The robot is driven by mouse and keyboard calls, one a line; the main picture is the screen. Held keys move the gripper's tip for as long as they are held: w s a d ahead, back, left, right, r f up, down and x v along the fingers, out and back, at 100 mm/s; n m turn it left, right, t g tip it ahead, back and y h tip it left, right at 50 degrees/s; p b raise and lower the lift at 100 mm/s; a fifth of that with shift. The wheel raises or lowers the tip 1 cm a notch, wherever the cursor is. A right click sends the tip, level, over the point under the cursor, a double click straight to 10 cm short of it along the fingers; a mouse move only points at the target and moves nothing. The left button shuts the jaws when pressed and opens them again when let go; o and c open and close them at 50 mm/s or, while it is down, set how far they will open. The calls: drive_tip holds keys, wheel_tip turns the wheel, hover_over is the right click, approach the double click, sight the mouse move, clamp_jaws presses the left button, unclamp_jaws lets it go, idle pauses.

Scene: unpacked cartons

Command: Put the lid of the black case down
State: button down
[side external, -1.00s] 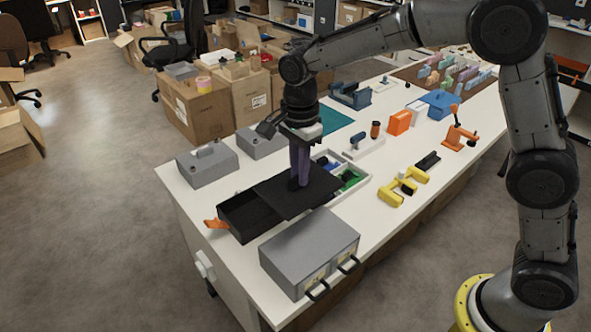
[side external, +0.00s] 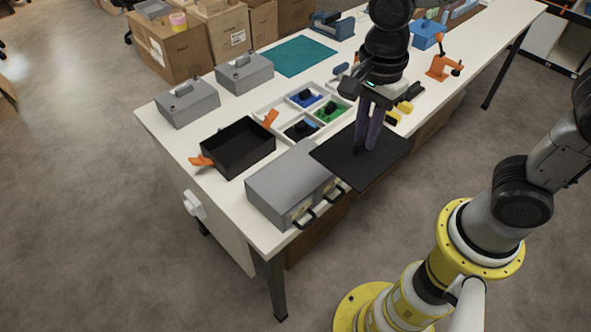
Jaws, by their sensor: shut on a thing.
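The black case (side external: 238,162) stands open on the white table, with its dark inside showing and an orange latch at each end. Its flat black lid (side external: 335,160) is off the case, to its right in the picture. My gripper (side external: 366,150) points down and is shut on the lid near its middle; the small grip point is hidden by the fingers. The lid looks roughly level at the table's front edge, partly covering the grey drawer box's corner. I cannot tell its exact height above the table.
A grey drawer box (side external: 290,187) with black handles stands in front of the case. A divided tray (side external: 319,103) with small coloured parts lies behind the lid. Two grey boxes, one a grey lidded box (side external: 187,102), stand behind the case. A teal mat (side external: 300,56) lies bare farther back.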

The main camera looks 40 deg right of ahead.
drive_tip(key=shift+s+r, duration=0.25)
drive_tip(key=shift+s, duration=0.1)
drive_tip(key=shift+w+a+r, duration=0.1)
drive_tip(key=shift+w, duration=0.05)
drive_tip(key=w+a+f, duration=0.1)
drive_tip(key=w+f, duration=0.2)
drive_tip(key=w, duration=0.1)
drive_tip(key=w+a+f, duration=0.2)
drive_tip(key=w+f, duration=0.1)
drive_tip(key=w, duration=0.1)
drive_tip(key=w+a+f, duration=0.1)
drive_tip(key=w+f, duration=0.2)
drive_tip(key=w, duration=0.1)
drive_tip(key=shift+a, duration=0.3)
drive_tip(key=shift+w+f, duration=0.15)
drive_tip(key=shift+w, duration=0.05)
drive_tip(key=shift+w+a+f, duration=0.1)
drive_tip(key=shift+w+f, duration=0.05)
drive_tip(key=shift+f, duration=1.55)
drive_tip(key=shift+f, duration=0.1)
drive_tip(key=c, duration=0.9)
unclamp_jaws()
drive_tip(key=shift+o, duration=0.2)
